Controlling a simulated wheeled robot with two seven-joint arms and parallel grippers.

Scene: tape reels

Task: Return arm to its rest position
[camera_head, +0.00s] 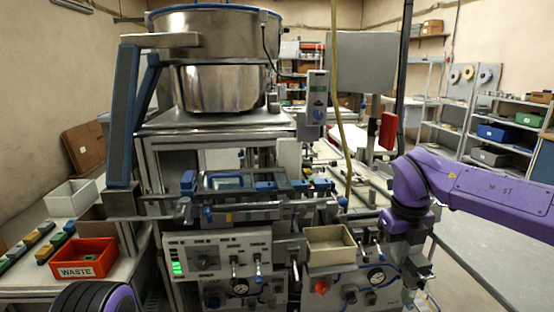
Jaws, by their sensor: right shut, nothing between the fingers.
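My purple right arm (490,190) comes in from the right edge and bends down at the wrist. My right gripper (410,292) points downward at the lower right, in front of the machine's right side. It is shut and empty. Its fingertips are small and hard to make out against the machine. A dark rounded part with purple at the bottom left is mine. My left gripper does not show.
The machine carries a steel bowl (218,88) and a control panel (210,258). A beige open bin (330,246) stands left of my right gripper. A red WASTE bin (84,258) and a white bin (71,198) stand at left. Shelves (505,125) line the back right.

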